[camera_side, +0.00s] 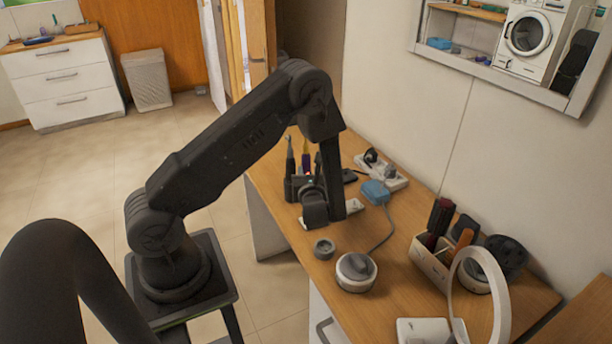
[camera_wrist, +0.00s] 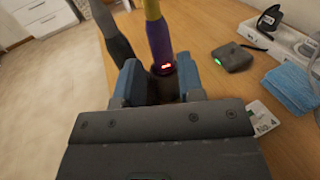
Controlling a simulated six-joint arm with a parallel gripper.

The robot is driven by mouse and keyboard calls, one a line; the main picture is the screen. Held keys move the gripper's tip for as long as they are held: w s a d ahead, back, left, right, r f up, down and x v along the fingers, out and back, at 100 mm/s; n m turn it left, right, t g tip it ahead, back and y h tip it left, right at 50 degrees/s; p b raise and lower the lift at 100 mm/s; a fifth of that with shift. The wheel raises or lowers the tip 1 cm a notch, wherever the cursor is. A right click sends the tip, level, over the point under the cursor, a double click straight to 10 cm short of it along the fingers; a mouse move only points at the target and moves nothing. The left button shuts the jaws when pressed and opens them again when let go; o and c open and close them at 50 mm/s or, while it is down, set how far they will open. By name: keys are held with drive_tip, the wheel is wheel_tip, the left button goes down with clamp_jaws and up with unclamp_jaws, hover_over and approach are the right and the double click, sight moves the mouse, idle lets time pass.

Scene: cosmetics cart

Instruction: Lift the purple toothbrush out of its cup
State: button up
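The purple toothbrush (camera_wrist: 159,42) stands upright in the wrist view, with a yellow upper part and a purple lower part. In the side view its yellow and purple top (camera_side: 306,157) shows just behind my gripper. Its lower end meets a dark piece with a red-lit display, between and beyond my fingers. I cannot make out a separate cup rim; my gripper hides that area. My gripper (camera_wrist: 160,75) is open, its two blue-grey fingers on either side of the line of the toothbrush, with gaps visible beside it.
A dark grey upright item (camera_wrist: 112,32) stands close to the left finger. A small grey device (camera_wrist: 232,56) with a green light and a blue cloth (camera_wrist: 290,88) lie to the right. A white card (camera_wrist: 263,118) lies near the right finger. The table's left edge is close.

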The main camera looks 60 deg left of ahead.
sight(306, 161)
drive_tip(key=x, duration=0.7)
drive_tip(key=shift+a+r, duration=0.2)
clamp_jaws()
